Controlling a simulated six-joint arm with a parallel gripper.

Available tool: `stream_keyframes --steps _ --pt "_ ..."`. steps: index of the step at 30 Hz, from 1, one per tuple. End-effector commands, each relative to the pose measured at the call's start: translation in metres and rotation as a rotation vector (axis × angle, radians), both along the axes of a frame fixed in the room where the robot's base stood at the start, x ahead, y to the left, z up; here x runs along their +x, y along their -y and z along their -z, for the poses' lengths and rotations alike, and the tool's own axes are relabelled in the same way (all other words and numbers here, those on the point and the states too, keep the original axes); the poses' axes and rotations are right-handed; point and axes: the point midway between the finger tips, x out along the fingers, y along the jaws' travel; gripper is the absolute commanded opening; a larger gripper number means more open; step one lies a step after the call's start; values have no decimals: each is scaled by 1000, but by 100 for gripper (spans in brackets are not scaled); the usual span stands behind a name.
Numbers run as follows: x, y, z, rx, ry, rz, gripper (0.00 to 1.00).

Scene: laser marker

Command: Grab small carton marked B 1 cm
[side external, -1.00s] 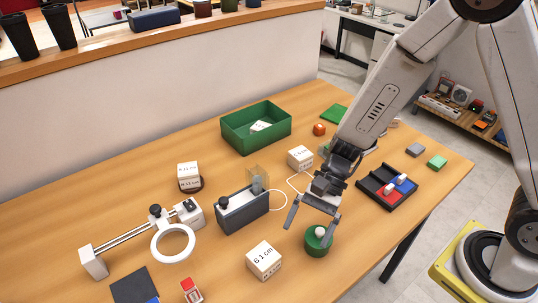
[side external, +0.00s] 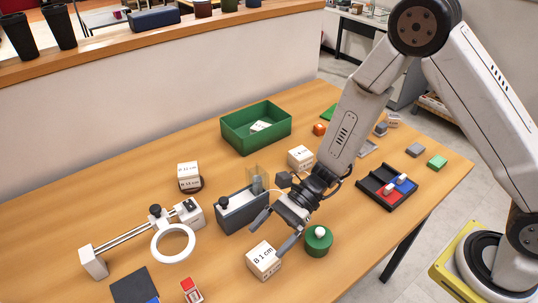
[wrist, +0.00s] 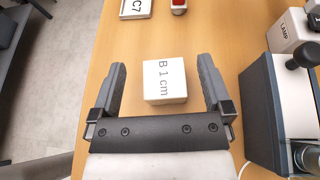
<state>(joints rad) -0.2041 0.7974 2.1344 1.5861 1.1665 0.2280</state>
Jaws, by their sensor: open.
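The small white carton marked "B 1 cm" (side external: 264,260) stands on the wooden table near its front edge. In the wrist view the carton (wrist: 165,82) lies between and slightly beyond my two open fingers, its label facing up. My gripper (side external: 272,230) is open and empty, just above and behind the carton in the side view. In the wrist view my gripper (wrist: 162,85) has a finger on each side of the carton, with a gap on both sides. I cannot tell the exact height of the fingertips over the table.
A grey laser box (side external: 243,212) stands close behind the carton. A green round pot (side external: 318,241) is to its right. A ring-shaped magnifier (side external: 172,243) is to the left, and a red-and-white item (side external: 191,291) lies in front. A green bin (side external: 256,130) is further back.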

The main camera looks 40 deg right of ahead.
Motion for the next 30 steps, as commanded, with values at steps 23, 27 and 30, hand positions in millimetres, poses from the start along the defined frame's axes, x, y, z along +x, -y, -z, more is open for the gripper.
stream_keyframes --steps 23,27,30 --pt "0 0 32 -1 -1 -1 100" --pt "0 0 43 -1 0 -1 100" --pt "-1 0 53 -1 -2 0 100"
